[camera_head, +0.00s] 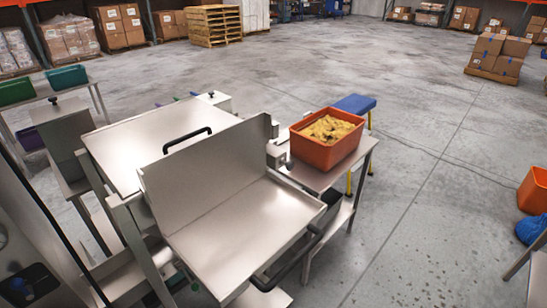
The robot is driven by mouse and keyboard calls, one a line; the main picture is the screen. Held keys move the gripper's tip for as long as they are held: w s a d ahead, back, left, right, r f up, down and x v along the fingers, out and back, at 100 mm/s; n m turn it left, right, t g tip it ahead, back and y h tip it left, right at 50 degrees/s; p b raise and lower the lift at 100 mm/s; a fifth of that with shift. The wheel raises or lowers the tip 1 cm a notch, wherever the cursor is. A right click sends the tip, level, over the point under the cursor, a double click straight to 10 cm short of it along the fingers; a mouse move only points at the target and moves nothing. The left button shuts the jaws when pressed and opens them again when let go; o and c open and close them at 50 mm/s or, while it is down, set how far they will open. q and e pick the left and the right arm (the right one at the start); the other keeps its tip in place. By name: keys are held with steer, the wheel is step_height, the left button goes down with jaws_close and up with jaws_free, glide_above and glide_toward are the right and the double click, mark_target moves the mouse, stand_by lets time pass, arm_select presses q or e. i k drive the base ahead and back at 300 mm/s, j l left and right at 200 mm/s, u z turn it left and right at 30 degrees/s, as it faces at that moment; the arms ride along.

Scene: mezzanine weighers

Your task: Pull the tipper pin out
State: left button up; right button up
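A steel tipper tray (240,225) with a tall back plate stands at lower centre. A black bar handle (187,139) shows behind that plate, and a second dark handle (290,265) runs along the tray's front right edge. I cannot make out the tipper pin for certain. A small dark knob (53,100) stands on a steel box at the left, and another (211,93) on a pale box behind the tipper; I cannot tell whether either is the pin. Neither of my grippers is in view.
An orange crate of yellow pieces (318,167) stands on a steel side table (350,160) right of the tipper. A blue-topped stool (354,103) is behind it. Green bins (66,77) stand at the left. Another orange bin (535,190) is at the right edge. The right floor is open.

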mark_target(289, 165)
steer(key=u, duration=0.75)
steer(key=l+u, duration=0.45)
steer(key=i+l+u, duration=0.1)
steer(key=l+u, duration=0.75)
steer(key=k+l, duration=0.1)
steer(key=l, duration=0.3)
steer(key=k+l+u, duration=0.15)
steer(key=l, duration=0.25)
steer(key=k+l, duration=0.1)
steer(key=l, duration=0.3)
steer(key=k+l+u, duration=0.15)
steer(key=l, duration=0.2)
steer(key=k+l, duration=0.1)
steer(key=l, duration=0.3)
steer(key=u, duration=0.05)
